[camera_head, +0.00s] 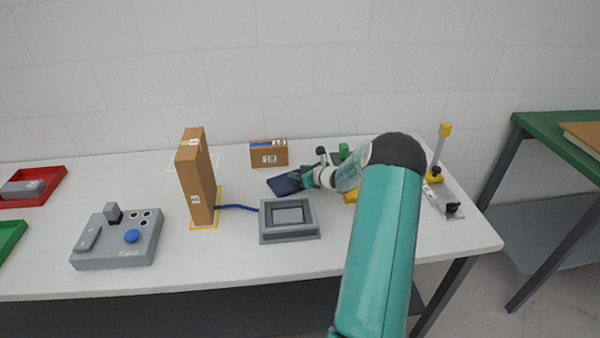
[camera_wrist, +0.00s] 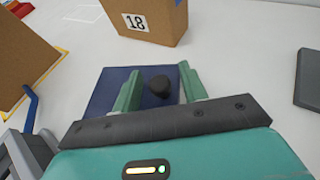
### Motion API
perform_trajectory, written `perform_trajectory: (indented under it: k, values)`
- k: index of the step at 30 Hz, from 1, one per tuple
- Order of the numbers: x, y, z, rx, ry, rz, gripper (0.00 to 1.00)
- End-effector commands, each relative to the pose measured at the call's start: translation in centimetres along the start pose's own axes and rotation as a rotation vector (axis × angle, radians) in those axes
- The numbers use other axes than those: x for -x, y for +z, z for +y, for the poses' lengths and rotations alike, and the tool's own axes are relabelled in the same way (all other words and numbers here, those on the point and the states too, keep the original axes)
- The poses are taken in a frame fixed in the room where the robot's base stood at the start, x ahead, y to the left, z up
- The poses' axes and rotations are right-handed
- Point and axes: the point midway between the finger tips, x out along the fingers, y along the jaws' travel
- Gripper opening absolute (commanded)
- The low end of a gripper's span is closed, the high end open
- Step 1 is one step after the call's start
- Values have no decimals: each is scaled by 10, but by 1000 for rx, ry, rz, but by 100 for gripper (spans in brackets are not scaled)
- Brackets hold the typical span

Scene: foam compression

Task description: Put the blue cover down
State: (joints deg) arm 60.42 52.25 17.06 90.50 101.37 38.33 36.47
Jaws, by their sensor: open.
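The blue cover (camera_head: 285,186) is a flat dark-blue square with a round black knob. It appears to lie flat on the white table, in front of the small box marked 18. In the wrist view the cover (camera_wrist: 107,90) sits under my gripper (camera_wrist: 160,88), with the knob (camera_wrist: 159,86) between the two green fingers. The fingers are apart, with a visible gap beside the knob. In the head view my gripper (camera_head: 308,179) is at the cover's right side, partly hidden by my arm.
A grey frame fixture (camera_head: 290,219) stands in front of the cover. A tall brown box (camera_head: 196,177) and a grey control box (camera_head: 117,238) are to the left. The brown box marked 18 (camera_wrist: 148,20) is just behind. A yellow-topped post (camera_head: 440,150) stands at right.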

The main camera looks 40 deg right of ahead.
Motion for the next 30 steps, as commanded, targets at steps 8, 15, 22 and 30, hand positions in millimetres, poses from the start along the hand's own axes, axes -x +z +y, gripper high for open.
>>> perform_trajectory:
  k: [8,15,22,30]
  values:
    - [32,3,-1,1,-3,1,43]
    - [85,3,-1,1,-3,0,43]
    - [116,3,0,1,-1,0,43]
    - [120,8,8,26,16,5,43]
